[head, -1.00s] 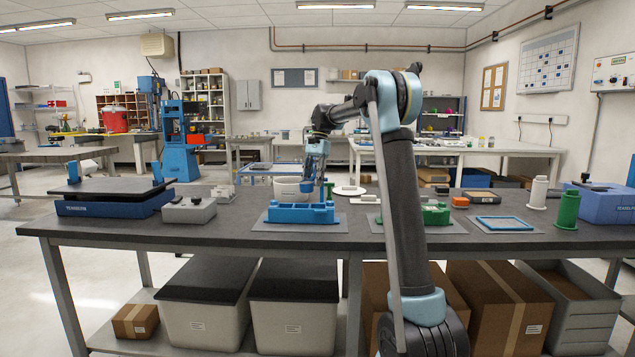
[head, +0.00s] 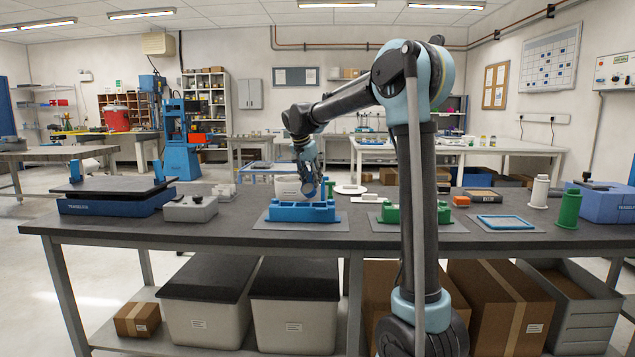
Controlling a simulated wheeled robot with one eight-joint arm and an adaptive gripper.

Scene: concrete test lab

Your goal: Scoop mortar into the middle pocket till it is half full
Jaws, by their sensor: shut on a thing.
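The blue mould (head: 302,214) with its pockets lies on a grey mat on the dark bench, left of my arm. The pockets are too small and side-on to show their fill. A white bowl (head: 286,187) stands behind the mould, partly hidden by my gripper. My gripper (head: 311,191) points down just above the back of the mould, beside the bowl. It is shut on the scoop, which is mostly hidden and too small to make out. Any mortar is not visible.
A green mould (head: 390,214) on another mat is partly behind my arm. A white disc (head: 350,189) lies behind the blue mould. A scale-like blue device (head: 115,202) and grey box (head: 190,208) stand left. A blue frame (head: 505,223) and spools (head: 567,209) stand right.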

